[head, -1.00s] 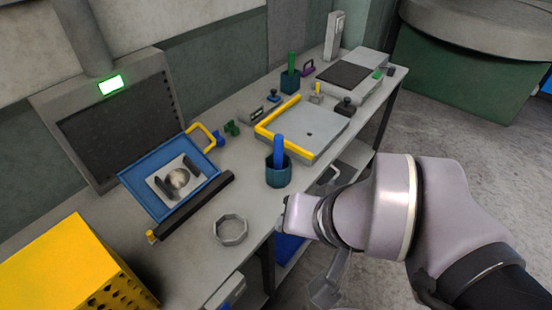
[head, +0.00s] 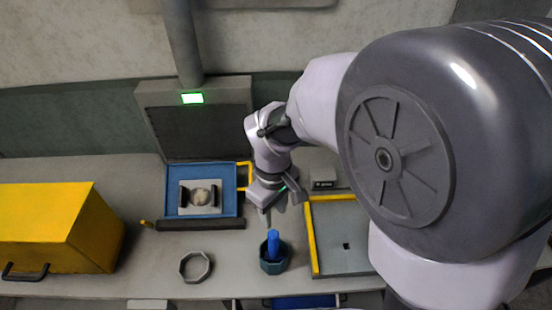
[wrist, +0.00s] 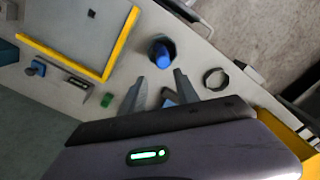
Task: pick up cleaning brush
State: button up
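A blue handle (head: 273,243) stands upright in a dark teal hexagonal cup (head: 272,267) near the bench's front edge. It looks like the cleaning brush's handle; its lower end is hidden in the cup. In the wrist view the blue handle (wrist: 160,52) shows end-on, just beyond my fingertips, with the cup (wrist: 171,46) around it. My gripper (head: 281,210) is above the bench, behind and above the handle, pointing down. The wrist view shows my gripper (wrist: 159,80) with its fingers apart and nothing between them.
A grey tray with a yellow rim (head: 340,240) lies right of the cup. A grey ring (head: 195,267) lies to its left. Behind are a blue tray (head: 230,178) and a dark bar (head: 200,224). A yellow box (head: 50,225) stands at far left. My arm hides the bench's right side.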

aim_at(273, 246)
jog(key=f+b, duration=0.1)
jog(key=f, duration=0.4)
jog(key=f+b, duration=0.2)
jog(key=f, duration=0.4)
jog(key=f+b, duration=0.2)
jog(key=f, duration=0.3)
jog(key=shift+s+a+f, duration=0.2)
jog(key=shift+s+f, duration=0.05)
jog(key=shift+s, duration=0.1)
jog(key=shift+c, duration=0.5)
jog(key=shift+r, duration=0.1)
grip_shut()
